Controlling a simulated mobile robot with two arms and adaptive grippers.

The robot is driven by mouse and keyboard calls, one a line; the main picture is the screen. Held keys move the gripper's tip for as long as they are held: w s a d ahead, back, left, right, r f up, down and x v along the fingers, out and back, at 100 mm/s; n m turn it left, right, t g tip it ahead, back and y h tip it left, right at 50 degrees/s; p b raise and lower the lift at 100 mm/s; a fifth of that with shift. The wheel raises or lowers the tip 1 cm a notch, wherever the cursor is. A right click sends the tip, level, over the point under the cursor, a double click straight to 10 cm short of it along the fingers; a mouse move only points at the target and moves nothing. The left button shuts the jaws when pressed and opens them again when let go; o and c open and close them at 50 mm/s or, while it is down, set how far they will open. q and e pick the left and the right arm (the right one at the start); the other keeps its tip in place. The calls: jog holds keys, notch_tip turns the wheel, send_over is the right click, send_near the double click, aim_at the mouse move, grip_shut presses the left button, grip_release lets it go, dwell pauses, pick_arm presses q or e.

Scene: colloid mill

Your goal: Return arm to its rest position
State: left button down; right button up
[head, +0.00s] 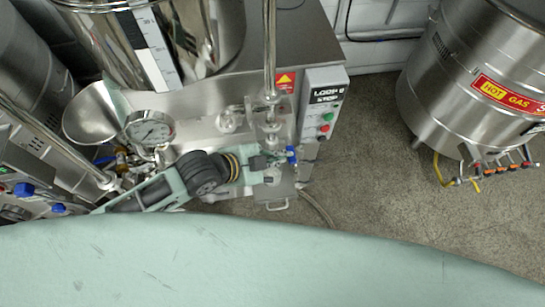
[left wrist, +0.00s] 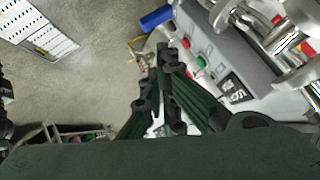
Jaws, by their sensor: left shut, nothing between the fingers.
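My left arm (head: 160,190), pale green with dark joints, comes in from the left in the head view and reaches across the front of the steel mill (head: 190,100). Its gripper (head: 272,164) is at the right end of the arm, close to a blue valve handle (head: 291,154) below the control box. In the left wrist view the dark green gripper fingers (left wrist: 155,75) are shut with nothing between them, and the blue handle (left wrist: 157,18) shows just beyond the tips. I cannot tell whether they touch. My right gripper is not in view.
The control box (head: 324,100) with green and red buttons stands right of the gripper. A pressure gauge (head: 150,130) and steel funnel (head: 93,112) are near the arm. A steel tank (head: 470,90) with a hot gas label stands at right. Open floor (head: 390,190) lies between.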

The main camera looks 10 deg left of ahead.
pick_arm(q)
jog(key=shift+v, duration=0.85)
jog(key=shift+d, duration=0.1)
